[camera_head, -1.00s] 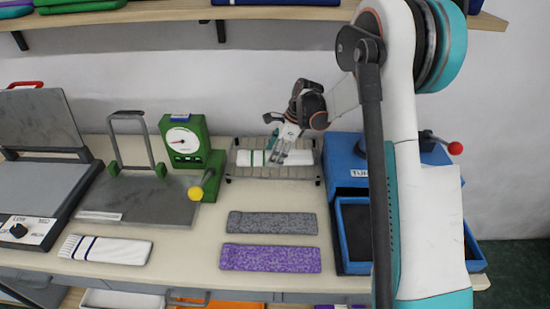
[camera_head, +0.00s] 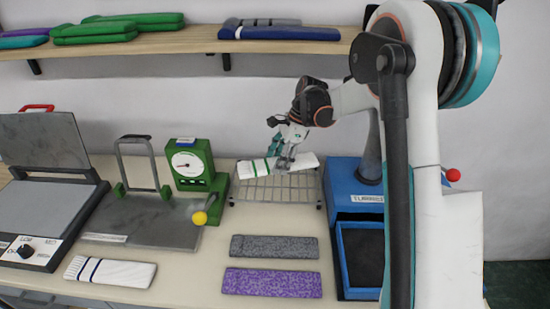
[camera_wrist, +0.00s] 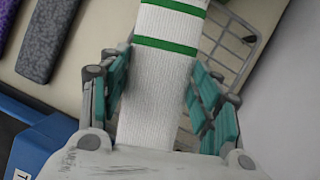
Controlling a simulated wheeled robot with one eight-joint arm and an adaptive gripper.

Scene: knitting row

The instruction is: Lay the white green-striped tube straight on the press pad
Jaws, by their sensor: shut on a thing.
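The white green-striped tube (camera_head: 259,167) is held in my gripper (camera_head: 284,160), a little above the wire rack at the back of the table. It is slightly tilted in the head view, its right end higher. In the wrist view the tube (camera_wrist: 165,75) runs between the two teal-padded fingers of my gripper (camera_wrist: 160,100), with two green bands beyond the fingers. The press pad (camera_head: 38,192) is the grey bed of the open press at the far left, its lid (camera_head: 42,140) raised. The pad is bare.
The wire rack (camera_head: 275,190) is empty beneath the tube. A green dial gauge (camera_head: 188,165) and a grey plate with an upright frame (camera_head: 150,215) stand between rack and press. A blue-striped white tube (camera_head: 110,272), grey tube (camera_head: 275,246) and purple tube (camera_head: 272,283) lie in front. A blue box (camera_head: 350,190) stands right.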

